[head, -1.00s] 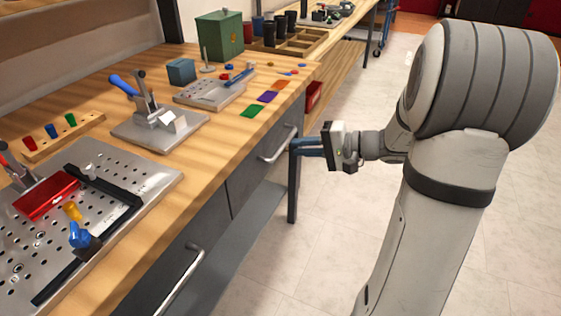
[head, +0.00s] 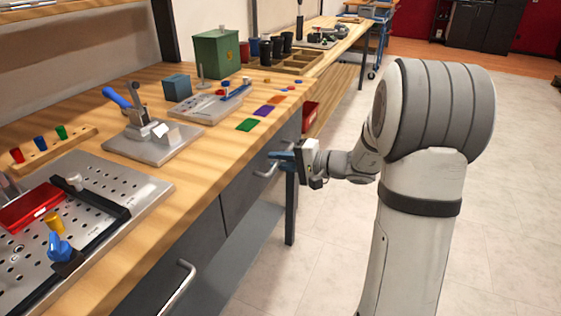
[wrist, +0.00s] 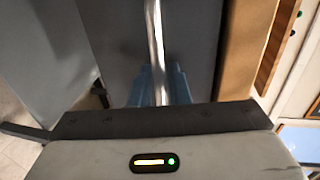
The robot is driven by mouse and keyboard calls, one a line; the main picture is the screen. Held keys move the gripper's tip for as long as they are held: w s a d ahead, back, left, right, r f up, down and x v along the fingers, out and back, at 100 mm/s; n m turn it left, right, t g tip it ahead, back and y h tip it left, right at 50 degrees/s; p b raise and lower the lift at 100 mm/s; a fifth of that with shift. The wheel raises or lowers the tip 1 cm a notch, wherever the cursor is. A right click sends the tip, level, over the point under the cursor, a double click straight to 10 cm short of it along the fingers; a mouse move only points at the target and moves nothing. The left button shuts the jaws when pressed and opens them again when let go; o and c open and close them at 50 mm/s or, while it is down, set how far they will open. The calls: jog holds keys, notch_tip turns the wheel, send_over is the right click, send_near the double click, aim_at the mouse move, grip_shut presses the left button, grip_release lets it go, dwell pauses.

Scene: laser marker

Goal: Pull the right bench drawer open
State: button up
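The right bench drawer (head: 236,196) is the grey front farther along the bench, and it looks flush with the bench. Its metal bar handle (head: 267,167) is partly hidden by my gripper (head: 281,160), whose blue fingers reach it from the aisle side. In the wrist view, the handle (wrist: 154,35) runs down between the two fingers (wrist: 159,86), one on each side and very close to it. I cannot tell whether the fingers press on the bar. The dark drawer front (wrist: 110,40) fills the middle of that view.
The left drawer's handle (head: 178,289) sticks out nearer to me. A dark bench leg (head: 290,208) stands just below my gripper. A red bin (head: 311,115) sits beyond the drawer. The tiled floor (head: 300,270) on the aisle side is clear.

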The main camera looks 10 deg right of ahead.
jog(key=shift+c, duration=0.6)
grip_shut()
jog(key=shift+s, duration=0.1)
